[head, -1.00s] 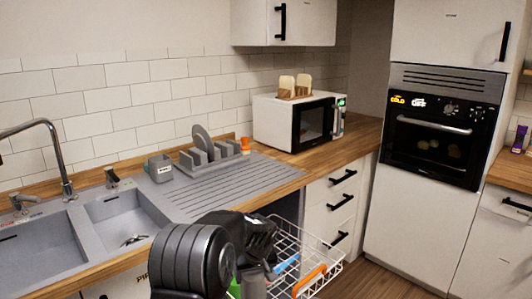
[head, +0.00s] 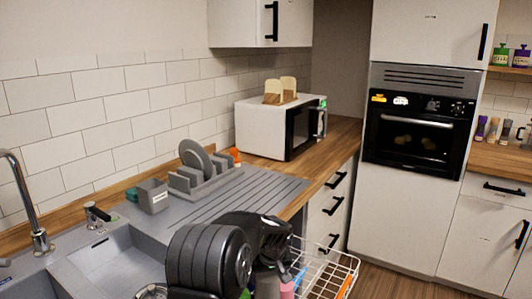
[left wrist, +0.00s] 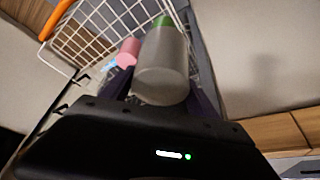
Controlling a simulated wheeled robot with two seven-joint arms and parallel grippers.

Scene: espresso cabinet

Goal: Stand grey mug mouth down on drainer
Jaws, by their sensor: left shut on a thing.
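In the left wrist view, a smooth grey cylinder, which I take for the grey mug (left wrist: 163,68), sits between the dark fingers of my left gripper (left wrist: 160,97). The gripper is shut on it. A green part shows beyond its far end. In the head view, my left gripper (head: 268,255) is at the bottom middle, beside the wire basket, its fingers largely hidden by its own dark body. The grooved drainer (head: 250,198) is beyond it, on the sink unit. My right gripper is not in view.
A grey dish rack (head: 207,184) with a plate (head: 195,156) stands at the drainer's back, beside a grey caddy (head: 152,196). The white wire basket (head: 325,268) holds a pink item (head: 287,289). The drainer's grooved front is clear. A microwave (head: 270,128) stands to the right.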

